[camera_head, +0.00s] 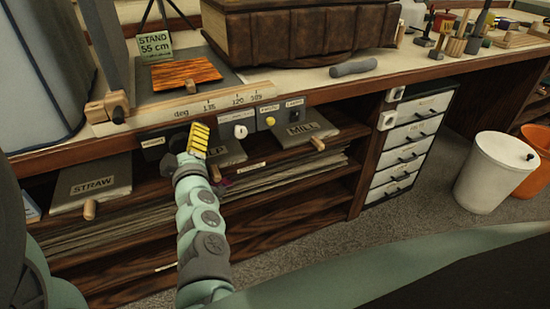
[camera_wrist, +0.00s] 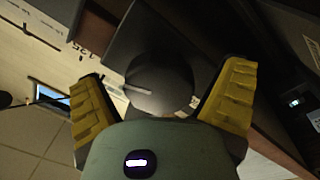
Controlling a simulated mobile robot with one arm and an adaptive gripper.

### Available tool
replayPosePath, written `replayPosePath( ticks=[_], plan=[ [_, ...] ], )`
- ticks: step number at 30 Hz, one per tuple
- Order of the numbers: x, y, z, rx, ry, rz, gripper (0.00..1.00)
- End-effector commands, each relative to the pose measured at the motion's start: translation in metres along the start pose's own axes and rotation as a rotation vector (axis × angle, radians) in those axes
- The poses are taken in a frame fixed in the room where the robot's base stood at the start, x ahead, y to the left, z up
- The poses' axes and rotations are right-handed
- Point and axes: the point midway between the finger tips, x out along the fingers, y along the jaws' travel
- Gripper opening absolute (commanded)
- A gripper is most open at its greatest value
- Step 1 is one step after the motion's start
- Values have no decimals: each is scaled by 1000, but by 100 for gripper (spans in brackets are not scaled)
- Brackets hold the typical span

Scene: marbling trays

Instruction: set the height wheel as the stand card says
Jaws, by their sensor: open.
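The stand card (camera_head: 155,43) reads "STAND 55 cm" and stands at the back left of the bench. A dark round knob (camera_wrist: 158,85) with a pale pointer line shows in the wrist view; it appears to be the height wheel. My gripper (camera_wrist: 164,75) is open, its yellow fingers on either side of the knob with gaps visible. In the head view my gripper (camera_head: 198,140) is at the bench front, beside a small label (camera_head: 153,142) too small to read surely, and hides the knob. I cannot tell the wheel's setting.
A white knob (camera_head: 240,131) and a yellow knob (camera_head: 270,121) sit to the right on the front panel. Boards marked "STRAW" (camera_head: 92,186) and "MILL" (camera_head: 300,132) jut out below. A degree scale (camera_head: 215,101) runs along the bench edge. A thick book (camera_head: 300,35) lies behind.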

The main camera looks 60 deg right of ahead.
Motion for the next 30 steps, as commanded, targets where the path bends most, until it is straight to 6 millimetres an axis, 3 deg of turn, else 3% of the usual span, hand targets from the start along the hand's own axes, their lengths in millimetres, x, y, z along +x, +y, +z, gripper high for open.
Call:
replayPosePath(
  ticks=[7, 21, 30],
  plan=[
    [-14, 0, 2, 1, -4, 0, 95],
    [-97, 0, 2, 1, -9, 2, 95],
    [-120, 1, 1, 0, -3, 4, 95]
  ],
)
